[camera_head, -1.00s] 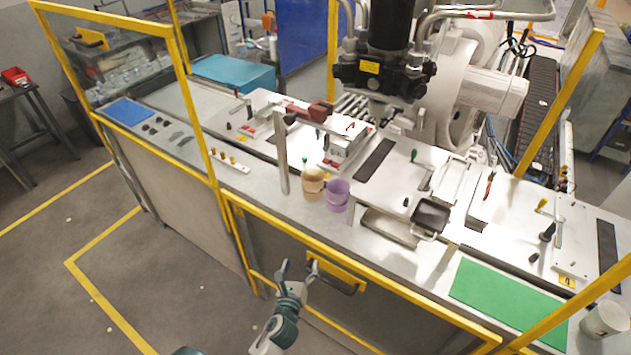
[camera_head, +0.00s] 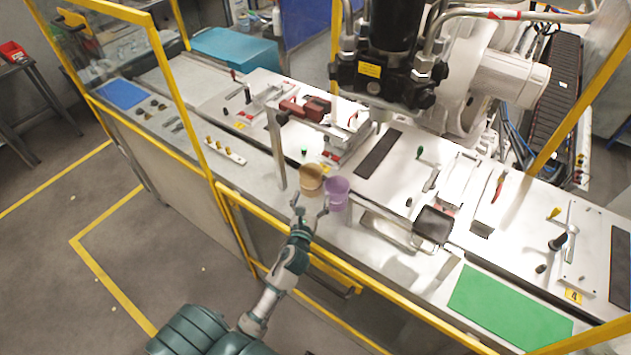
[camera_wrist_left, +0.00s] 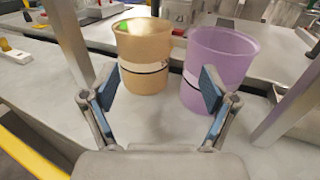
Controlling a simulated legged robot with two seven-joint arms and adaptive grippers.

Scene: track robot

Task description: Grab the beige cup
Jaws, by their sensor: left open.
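The beige cup (camera_head: 311,180) stands upright on the grey bench, directly left of a purple cup (camera_head: 337,192). In the left wrist view the beige cup (camera_wrist_left: 144,56) is ahead of my left gripper, between the lines of its two fingers, and the purple cup (camera_wrist_left: 216,68) is close on its right. My left gripper (camera_head: 309,207) is open and empty, just in front of the cups. In the wrist view its right finger (camera_wrist_left: 211,90) overlaps the purple cup's lower front; I cannot tell whether they touch. My right gripper is not in view.
A grey upright post (camera_head: 277,150) stands just left of the beige cup. A yellow guard rail (camera_head: 262,219) runs along the bench's front edge under my left arm. A black tray (camera_head: 433,226) and a green mat (camera_head: 510,308) lie to the right.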

